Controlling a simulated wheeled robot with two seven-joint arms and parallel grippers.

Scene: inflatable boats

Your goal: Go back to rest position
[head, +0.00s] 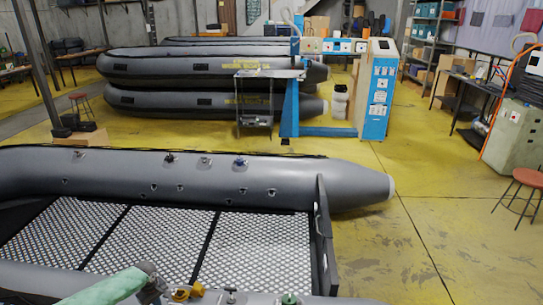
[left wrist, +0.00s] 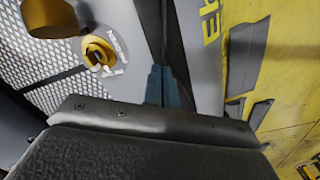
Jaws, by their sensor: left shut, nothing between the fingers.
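My left gripper (left wrist: 160,72) shows in the left wrist view with its teal fingers together and nothing between them. In the head view my green left arm comes in at the bottom left, and the grey wrist end (head: 150,280) is over the near tube of the grey inflatable boat (head: 290,180). A yellow valve cap (head: 185,292) is close to the right of it. This cap also shows in the left wrist view (left wrist: 98,50), up and left of the fingers and apart from them. My right gripper is not in view.
A green-topped valve (head: 290,299) sits farther right on the near tube. Stacked grey boats (head: 210,72), a blue-and-white machine (head: 378,90) and a red stool (head: 526,180) stand beyond. The yellow floor (head: 410,240) right of the boat is clear.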

